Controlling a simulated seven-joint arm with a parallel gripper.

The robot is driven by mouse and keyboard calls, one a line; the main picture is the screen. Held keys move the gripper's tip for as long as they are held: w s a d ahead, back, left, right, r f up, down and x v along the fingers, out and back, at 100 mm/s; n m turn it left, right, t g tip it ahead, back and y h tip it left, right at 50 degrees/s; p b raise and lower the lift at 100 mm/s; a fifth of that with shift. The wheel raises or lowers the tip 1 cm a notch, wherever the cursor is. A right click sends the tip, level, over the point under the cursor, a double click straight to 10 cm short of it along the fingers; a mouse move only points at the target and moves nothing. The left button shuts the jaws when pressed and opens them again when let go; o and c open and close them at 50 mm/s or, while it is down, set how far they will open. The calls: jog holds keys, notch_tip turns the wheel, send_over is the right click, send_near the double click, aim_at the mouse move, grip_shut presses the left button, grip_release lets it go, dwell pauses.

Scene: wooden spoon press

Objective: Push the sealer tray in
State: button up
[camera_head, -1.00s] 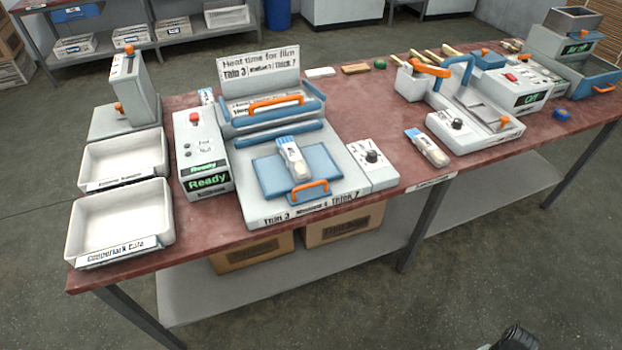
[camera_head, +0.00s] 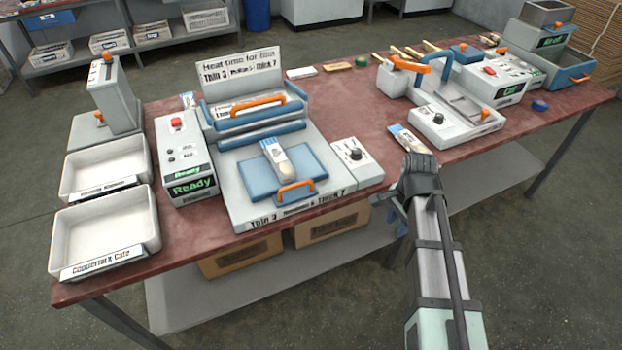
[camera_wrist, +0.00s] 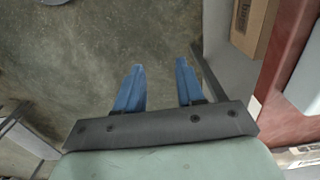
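The sealer (camera_head: 228,215) stands on the left half of the table with its blue hinged jaw and orange bar handle (camera_head: 257,101) raised. Its blue tray (camera_head: 243,179) sticks out at the front, with an orange handle (camera_head: 296,190) on the near edge. A white and blue packet (camera_head: 277,160) lies on the tray. My gripper (camera_head: 396,226) is in front of the table edge, right of the tray and apart from it. In the wrist view, the two blue fingers of my gripper (camera_wrist: 159,85) are spread with nothing between them, above the floor.
A dial box (camera_head: 350,164) stands right of the sealer. A control box (camera_head: 184,165) reads "Ready" at its left, near two white bins (camera_head: 107,228). Another packet (camera_head: 408,138) lies behind my arm. Cardboard boxes (camera_head: 332,224) sit on the shelf below.

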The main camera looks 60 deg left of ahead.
jog(key=s+a+r+y, duration=0.1)
jog(key=s+a+r, duration=0.95)
jog(key=r, duration=0.25)
jog(key=y, duration=0.1)
send_near(297, 186)
jog(key=f, duration=0.2)
jog(key=a+f, duration=0.1)
jog(key=f, duration=0.4)
jog(key=shift+s+a+f, duration=0.15)
jog(key=shift+s+a, duration=0.05)
jog(key=shift+a, duration=0.15)
grip_shut()
